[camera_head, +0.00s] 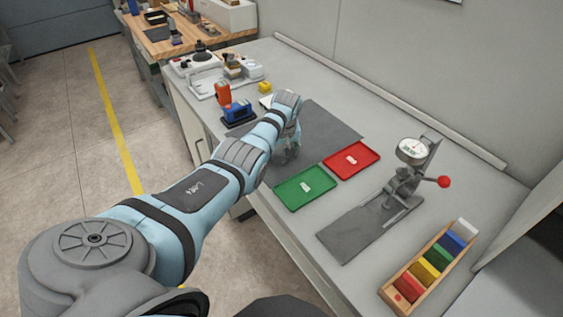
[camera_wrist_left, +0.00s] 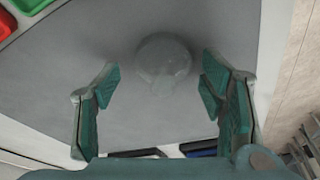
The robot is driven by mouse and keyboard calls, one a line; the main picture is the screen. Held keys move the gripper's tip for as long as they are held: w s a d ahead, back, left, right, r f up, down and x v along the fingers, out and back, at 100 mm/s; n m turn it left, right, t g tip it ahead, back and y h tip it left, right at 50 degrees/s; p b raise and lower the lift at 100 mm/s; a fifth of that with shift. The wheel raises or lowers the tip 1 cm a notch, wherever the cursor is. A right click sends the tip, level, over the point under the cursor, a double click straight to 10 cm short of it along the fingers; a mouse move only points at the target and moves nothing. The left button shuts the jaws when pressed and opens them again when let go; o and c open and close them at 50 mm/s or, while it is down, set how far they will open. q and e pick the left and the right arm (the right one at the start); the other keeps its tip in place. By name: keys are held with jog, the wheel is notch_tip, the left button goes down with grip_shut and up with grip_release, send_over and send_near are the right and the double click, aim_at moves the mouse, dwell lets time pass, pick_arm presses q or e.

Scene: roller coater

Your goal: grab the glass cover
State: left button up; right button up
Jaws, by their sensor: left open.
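The glass cover (camera_wrist_left: 163,60) is a clear, rounded dome on the dark grey mat, seen in the left wrist view. My left gripper (camera_wrist_left: 160,84) is open, with one green-padded finger on each side of the picture. The cover shows between and slightly beyond the fingertips, with visible gaps on both sides. In the head view my left gripper (camera_head: 287,152) points down over the mat (camera_head: 332,125), and I cannot make out the cover clearly there. My right gripper is not in view.
A green tray (camera_head: 305,188) and a red tray (camera_head: 351,160) lie beside the mat. A dial gauge stand (camera_head: 408,172) and a wooden box of coloured blocks (camera_head: 428,266) stand to the right. Blue (camera_head: 238,113) and orange (camera_head: 222,93) items stand left of my arm.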

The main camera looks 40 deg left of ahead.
pick_arm(q)
jog(key=shift+s+r, duration=0.15)
jog(key=c, duration=1.2)
jog(key=shift+r, duration=0.15)
